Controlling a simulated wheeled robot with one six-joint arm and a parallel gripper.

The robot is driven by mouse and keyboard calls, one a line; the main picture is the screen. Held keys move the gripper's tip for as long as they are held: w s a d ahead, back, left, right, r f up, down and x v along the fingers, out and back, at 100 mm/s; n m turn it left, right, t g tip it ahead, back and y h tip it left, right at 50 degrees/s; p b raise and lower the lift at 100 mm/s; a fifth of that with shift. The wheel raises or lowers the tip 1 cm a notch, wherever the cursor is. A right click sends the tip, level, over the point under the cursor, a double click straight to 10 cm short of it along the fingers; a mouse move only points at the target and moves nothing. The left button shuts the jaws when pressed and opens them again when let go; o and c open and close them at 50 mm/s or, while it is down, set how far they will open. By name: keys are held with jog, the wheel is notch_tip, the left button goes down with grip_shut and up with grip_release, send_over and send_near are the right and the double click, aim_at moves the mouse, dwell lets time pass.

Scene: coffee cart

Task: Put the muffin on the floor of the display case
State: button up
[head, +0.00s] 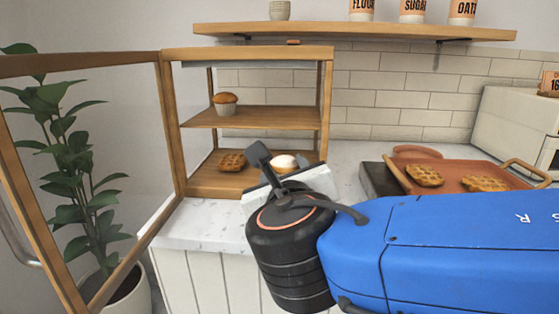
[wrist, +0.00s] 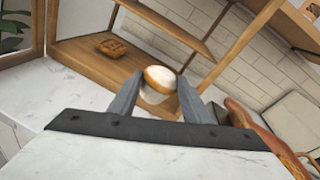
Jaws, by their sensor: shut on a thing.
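The muffin (wrist: 158,80) has a pale top with a brown rim and a white cup. It sits between the two fingers of my gripper (wrist: 155,95), which is shut on it. In the head view its pale top (head: 285,161) shows just past my gripper (head: 280,168); the rest is hidden by the gripper. The wooden display case (head: 190,187) stands open, its framed glass door (head: 105,64) swung to the left. The muffin appears at the front right of the case floor; whether it touches the floor cannot be told.
A waffle (head: 231,162) lies on the case floor, left of the muffin. Another muffin (head: 225,104) stands on the middle shelf (head: 260,117). A tray (head: 455,180) with waffles is to the right. A plant (head: 65,150) stands left, behind the door.

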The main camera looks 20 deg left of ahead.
jog(key=x, duration=0.4)
jog(key=r+x, duration=0.1)
jog(key=x, duration=0.7)
jog(key=shift+w+a+r, duration=0.1)
jog(key=shift+w+r, duration=0.2)
jog(key=shift+r, duration=0.05)
jog(key=shift+w+f, duration=0.15)
jog(key=shift+f, duration=1.65)
jog(key=shift+a+f, duration=0.1)
jog(key=shift+f, duration=0.05)
jog(key=o, duration=1.2)
jog(key=shift+c, duration=0.2)
jog(key=v, duration=1.2)
